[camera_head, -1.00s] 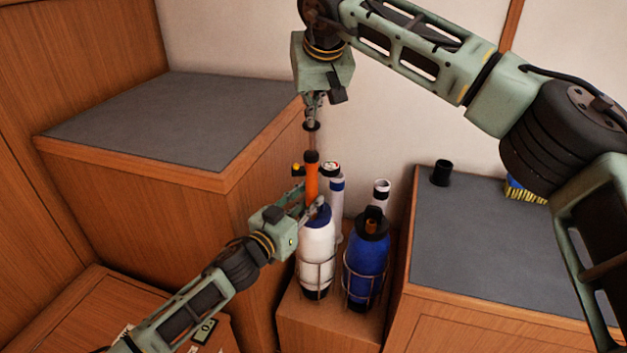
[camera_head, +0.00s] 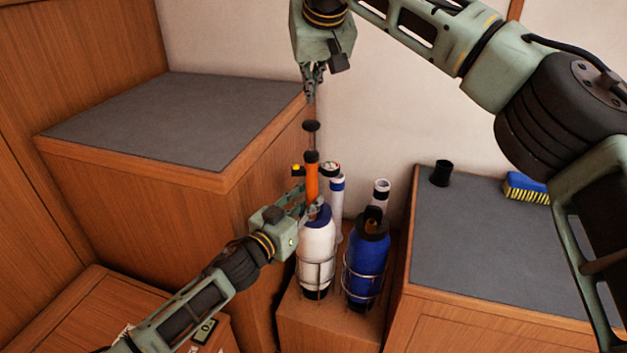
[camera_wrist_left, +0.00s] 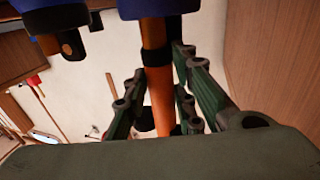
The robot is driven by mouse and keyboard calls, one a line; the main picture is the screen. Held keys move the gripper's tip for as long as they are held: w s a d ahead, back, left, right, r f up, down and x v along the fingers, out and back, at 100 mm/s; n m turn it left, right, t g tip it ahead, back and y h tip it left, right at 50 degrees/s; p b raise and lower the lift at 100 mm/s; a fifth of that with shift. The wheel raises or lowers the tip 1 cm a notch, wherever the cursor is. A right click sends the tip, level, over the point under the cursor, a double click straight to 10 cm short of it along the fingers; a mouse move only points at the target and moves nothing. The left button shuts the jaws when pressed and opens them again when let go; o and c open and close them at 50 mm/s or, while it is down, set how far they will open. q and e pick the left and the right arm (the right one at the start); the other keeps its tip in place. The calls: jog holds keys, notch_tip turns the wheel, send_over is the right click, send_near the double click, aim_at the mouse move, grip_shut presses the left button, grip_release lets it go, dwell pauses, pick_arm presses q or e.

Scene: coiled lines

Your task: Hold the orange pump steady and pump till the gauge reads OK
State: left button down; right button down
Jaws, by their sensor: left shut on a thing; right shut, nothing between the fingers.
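The orange pump (camera_head: 312,182) stands upright above the white bottle with a blue top (camera_head: 317,245). Its black handle knob (camera_head: 311,126) stands up on a rod above the barrel. My left gripper (camera_head: 312,207) is shut on the barrel low down; the left wrist view shows the orange barrel (camera_wrist_left: 160,95) between its fingers. My right gripper (camera_head: 311,97) is shut and empty, pointing down just above the knob, with a small gap.
A blue bottle (camera_head: 367,264) in a wire holder stands right of the white one, with white cylinders behind. The right counter (camera_head: 470,250) bears a black cup (camera_head: 441,173) and a blue brush (camera_head: 527,187). The left counter top (camera_head: 170,120) is clear.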

jog(key=shift+r, duration=0.15)
pick_arm(q)
jog(key=c, duration=1.4)
grip_release()
